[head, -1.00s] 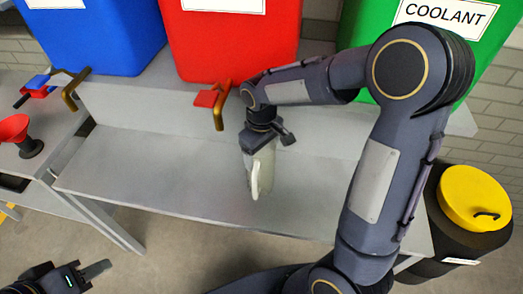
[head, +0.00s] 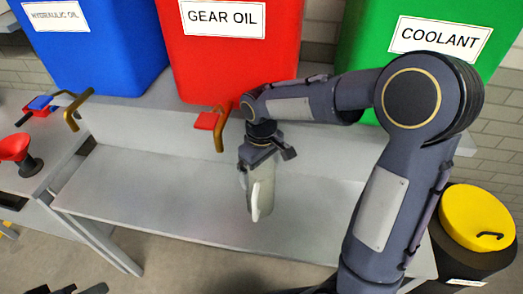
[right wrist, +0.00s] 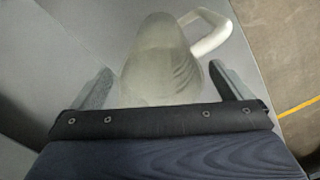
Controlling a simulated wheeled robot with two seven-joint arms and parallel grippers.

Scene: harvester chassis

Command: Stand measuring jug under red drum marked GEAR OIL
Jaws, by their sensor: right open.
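The red drum (head: 228,60) marked GEAR OIL stands on the upper ledge in the head view, with a brass spout and red lever tap (head: 213,123) at its lower front. The pale translucent measuring jug (head: 261,189) stands on the lower grey shelf, a little right of and in front of the tap; its handle faces me. My left gripper (head: 80,289) shows only partly at the bottom left edge.
A blue HYDRAULIC OIL drum (head: 100,55) stands left and a green COOLANT drum (head: 425,45) right. A red funnel (head: 17,150) is on the left bench. A yellow-lidded black bin (head: 475,218) stands at right. The shelf (head: 150,185) left of the jug is clear.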

